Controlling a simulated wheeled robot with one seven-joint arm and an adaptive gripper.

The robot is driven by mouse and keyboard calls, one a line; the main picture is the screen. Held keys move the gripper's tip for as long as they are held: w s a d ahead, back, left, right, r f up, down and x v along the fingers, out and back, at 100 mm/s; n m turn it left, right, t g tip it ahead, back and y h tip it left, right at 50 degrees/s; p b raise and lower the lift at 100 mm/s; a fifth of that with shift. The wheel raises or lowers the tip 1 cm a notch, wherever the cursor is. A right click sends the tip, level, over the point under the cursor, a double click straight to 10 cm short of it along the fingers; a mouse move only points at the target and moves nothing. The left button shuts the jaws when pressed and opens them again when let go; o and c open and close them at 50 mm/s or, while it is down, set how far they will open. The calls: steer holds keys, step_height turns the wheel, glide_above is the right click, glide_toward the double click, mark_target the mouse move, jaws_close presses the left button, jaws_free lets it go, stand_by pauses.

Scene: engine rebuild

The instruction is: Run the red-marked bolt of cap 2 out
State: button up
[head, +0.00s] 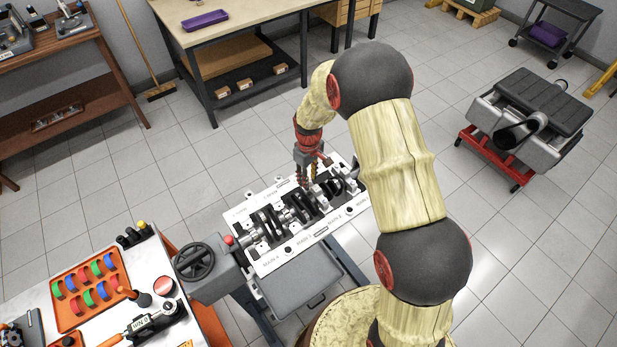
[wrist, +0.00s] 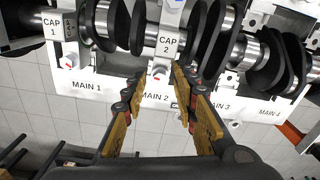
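Cap 2 (wrist: 168,42) is a pale bearing cap labelled "CAP 2", set across the dark crankshaft in the upper middle of the wrist view. A pale bolt head (wrist: 158,68) with what looks like a small red mark sits at its near end, above the "MAIN 2" label. My gripper (wrist: 160,80) is open, with its two fingers apart on either side of this bolt. I cannot tell whether they touch it. In the head view my gripper (head: 311,178) points down over the engine block (head: 262,262), hiding cap 2 there.
Cap 1 (wrist: 52,26) stands to the left, with its own red-marked bolt (wrist: 70,61). Crankshaft webs (wrist: 207,35) rise close beside cap 2. A handwheel (head: 194,262) is at the stand's left end. An orange tray (head: 72,318) lies on the bench at left.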

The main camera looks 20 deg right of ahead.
steer(key=shift+r, duration=0.15)
step_height(320, 180, up, 12)
stand_by(0.7)
stand_by(0.4)
steer(key=s+r+m+t+b, duration=0.2)
steer(key=s+r, duration=0.3)
steer(key=s, duration=0.4)
steer(key=s+r+m+t+b, duration=0.1)
steer(key=s+r, duration=0.4)
steer(key=s, duration=0.5)
steer(key=s+r+m+t+b, duration=0.2)
steer(key=s+r+b, duration=0.3)
steer(key=s, duration=0.5)
steer(key=shift+r+m+t, duration=0.3)
steer(key=shift+r+m, duration=0.1)
steer(key=shift+m, duration=0.1)
